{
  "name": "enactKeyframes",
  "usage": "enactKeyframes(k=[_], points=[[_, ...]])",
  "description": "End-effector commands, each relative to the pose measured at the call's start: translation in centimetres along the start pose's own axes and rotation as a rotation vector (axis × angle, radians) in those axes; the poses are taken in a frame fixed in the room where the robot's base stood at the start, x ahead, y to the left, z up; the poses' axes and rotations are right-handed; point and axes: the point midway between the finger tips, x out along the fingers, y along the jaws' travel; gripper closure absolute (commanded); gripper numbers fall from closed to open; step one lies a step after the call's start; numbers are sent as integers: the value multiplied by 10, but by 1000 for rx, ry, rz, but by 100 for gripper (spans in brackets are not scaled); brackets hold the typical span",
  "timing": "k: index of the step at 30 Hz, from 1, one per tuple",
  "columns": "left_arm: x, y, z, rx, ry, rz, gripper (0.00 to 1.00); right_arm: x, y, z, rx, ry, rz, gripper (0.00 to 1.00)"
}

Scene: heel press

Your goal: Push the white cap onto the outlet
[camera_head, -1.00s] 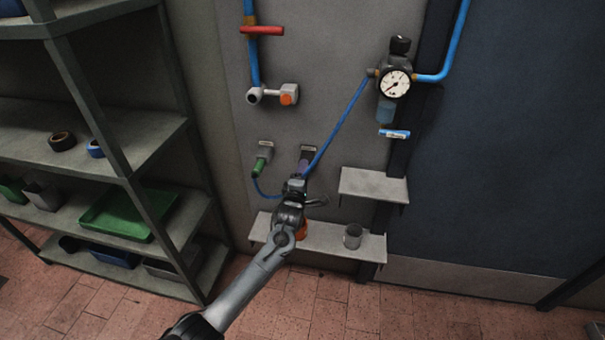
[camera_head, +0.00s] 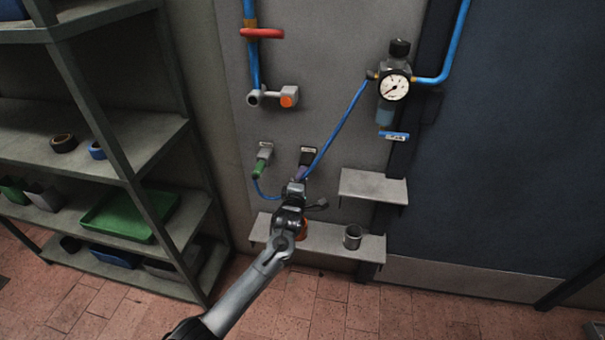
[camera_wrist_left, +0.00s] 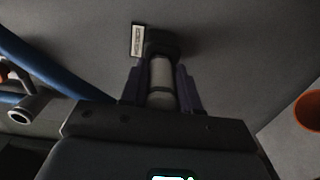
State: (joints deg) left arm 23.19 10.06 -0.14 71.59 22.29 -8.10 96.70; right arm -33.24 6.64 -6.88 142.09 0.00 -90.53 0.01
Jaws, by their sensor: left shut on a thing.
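The outlet (camera_head: 307,154) is a dark block with a pale label on the grey wall panel. It also shows in the left wrist view (camera_wrist_left: 160,42), straight ahead of my fingers. My left gripper (camera_head: 301,173) is just below it in the head view. In the wrist view the dark purple fingers of my left gripper (camera_wrist_left: 161,85) are shut on a pale grey-white cylinder, which looks like the white cap (camera_wrist_left: 161,75). Its far end meets the outlet's dark body in the picture; I cannot tell how far it is seated. My right gripper is not in view.
A green fitting (camera_head: 261,167) with a blue hose is left of the outlet. A lower shelf (camera_head: 325,240) with a metal cup (camera_head: 352,237) and a small upper shelf (camera_head: 374,186) stick out at right. A pressure gauge (camera_head: 396,84) hangs above. A rack stands left.

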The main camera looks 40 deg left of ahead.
Motion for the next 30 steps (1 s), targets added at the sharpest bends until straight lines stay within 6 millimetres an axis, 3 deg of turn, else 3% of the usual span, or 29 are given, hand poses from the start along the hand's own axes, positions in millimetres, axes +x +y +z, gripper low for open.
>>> enactKeyframes(k=[30], points=[[-41,1,0,-1,0,-1,100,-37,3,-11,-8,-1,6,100]])
